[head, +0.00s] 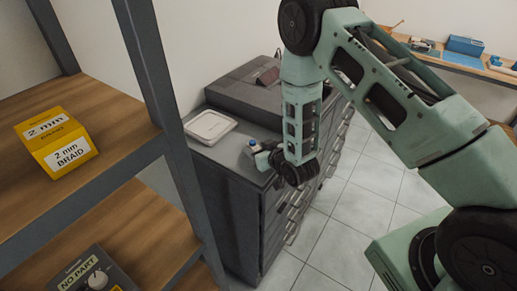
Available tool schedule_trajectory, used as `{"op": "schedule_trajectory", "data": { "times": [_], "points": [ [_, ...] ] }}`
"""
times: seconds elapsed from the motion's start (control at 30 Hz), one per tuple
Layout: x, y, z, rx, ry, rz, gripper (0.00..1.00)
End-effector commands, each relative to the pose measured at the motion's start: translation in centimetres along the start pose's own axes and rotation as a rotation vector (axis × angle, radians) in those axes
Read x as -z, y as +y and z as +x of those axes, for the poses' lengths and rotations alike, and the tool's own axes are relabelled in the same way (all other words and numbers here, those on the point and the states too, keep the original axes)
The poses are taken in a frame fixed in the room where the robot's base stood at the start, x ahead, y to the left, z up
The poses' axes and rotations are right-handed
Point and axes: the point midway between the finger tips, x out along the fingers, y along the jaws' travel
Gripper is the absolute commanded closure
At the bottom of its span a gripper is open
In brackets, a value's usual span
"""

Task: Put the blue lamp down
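A small pale object with a blue part (251,146), which looks like the blue lamp, shows above the near end of the grey cabinet's top. My gripper (263,156) is right at it, reaching in from the right with its tips against or just beside it. The fingers are small and dark and partly hidden by my wrist, so I cannot tell whether they are closed on the lamp. I also cannot tell whether the lamp's base touches the cabinet top.
The grey drawer cabinet (232,210) bears a white tray (210,126) and a dark grey case (240,95). A wooden shelf rack at left holds a yellow box (57,143) and a grey device (95,275). A bench with a blue box (464,45) stands far right. Tiled floor is clear.

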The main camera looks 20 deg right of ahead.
Motion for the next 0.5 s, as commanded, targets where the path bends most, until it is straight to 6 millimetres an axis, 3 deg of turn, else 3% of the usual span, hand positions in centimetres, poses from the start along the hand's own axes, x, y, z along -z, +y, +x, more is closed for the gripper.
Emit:
{"op": "schedule_trajectory", "data": {
  "times": [0.37, 0.5],
  "points": [
    [0.6, 0.0, -0.2, 0.0, 0.0, 0.0, 0.52],
    [0.0, 0.0, -1.9, 0.0, -0.001, 0.0, 0.52]
  ]
}}
